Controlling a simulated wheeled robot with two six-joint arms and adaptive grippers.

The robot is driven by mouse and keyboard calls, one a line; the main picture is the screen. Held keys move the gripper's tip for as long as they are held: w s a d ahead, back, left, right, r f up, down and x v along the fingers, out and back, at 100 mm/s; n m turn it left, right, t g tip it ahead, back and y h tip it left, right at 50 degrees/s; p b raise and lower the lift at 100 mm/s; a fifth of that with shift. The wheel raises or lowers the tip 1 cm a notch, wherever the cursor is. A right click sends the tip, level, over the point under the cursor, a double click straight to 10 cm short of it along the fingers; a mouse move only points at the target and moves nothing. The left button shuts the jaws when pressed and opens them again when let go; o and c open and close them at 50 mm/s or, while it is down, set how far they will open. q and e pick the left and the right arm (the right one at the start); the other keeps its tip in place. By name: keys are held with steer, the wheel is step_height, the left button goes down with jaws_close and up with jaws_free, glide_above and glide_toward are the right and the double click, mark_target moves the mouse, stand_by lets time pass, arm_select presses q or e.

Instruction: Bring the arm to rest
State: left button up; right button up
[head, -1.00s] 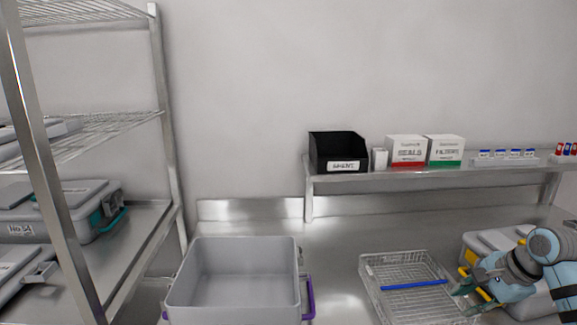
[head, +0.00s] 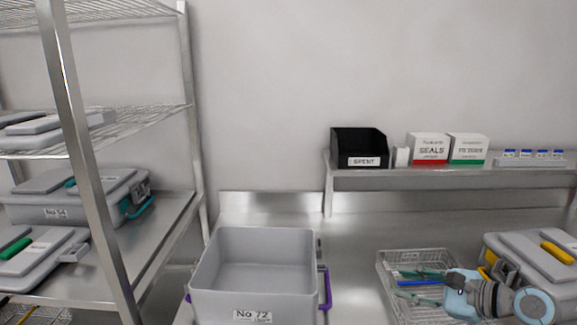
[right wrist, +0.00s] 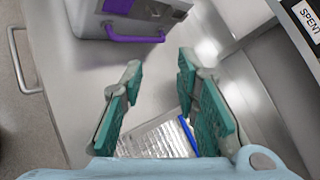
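My right gripper (head: 420,282) reaches in from the lower right of the head view, over the wire basket (head: 384,262). In the right wrist view its two teal fingers (right wrist: 158,100) stand wide apart with nothing between them. The basket (right wrist: 160,136) and a blue rod (right wrist: 187,134) in it show beyond and below the fingers. In the head view the rod (head: 418,283) is partly covered by the gripper. My left gripper is in neither view.
A lidded grey case (head: 525,255) stands to the right. Behind is a shelf with a black SPENT bin (head: 358,146) and boxes. A rack (head: 85,180) with cases stands left.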

steer(key=s+a+r+m+t+h, duration=0.15)
steer(key=r+m+t, duration=0.3)
steer(key=m, duration=0.45)
steer(key=s+a+r+m+t, duration=0.1)
steer(key=s+r+m+t, duration=0.15)
steer(key=m+t, duration=0.5)
steer(key=s+d+f+m+g+h, duration=0.35)
steer(key=f+m+h, duration=0.25)
steer(key=m, duration=0.6)
steer(key=s+d+f+m+g+h, duration=0.2)
steer(key=d+f+m+h, duration=0.4)
steer(key=m, duration=0.5)
steer(key=s+a+f+m+g, duration=0.2)
steer(key=s+f+m+g, duration=0.5)
steer(key=f, duration=0.3)
steer(key=s+a+f+m+g+y, duration=0.2)
steer(key=s+a+f+g, duration=0.15)
steer(key=s, duration=0.45)
steer(key=s+a+f+m+g+y, duration=0.2)
steer(key=s+a+f, duration=0.25)
steer(key=s, duration=0.35)
step_height(320, 180, down, 20)
steer(key=s+d+f+g, duration=0.1)
steer(key=s+d+g, duration=0.1)
steer(key=s+f+g, duration=0.1)
steer(key=s+f, duration=1.1)
steer(key=s, duration=0.2)
steer(key=shift+d+m, duration=0.3)
steer(key=shift+m, duration=0.05)
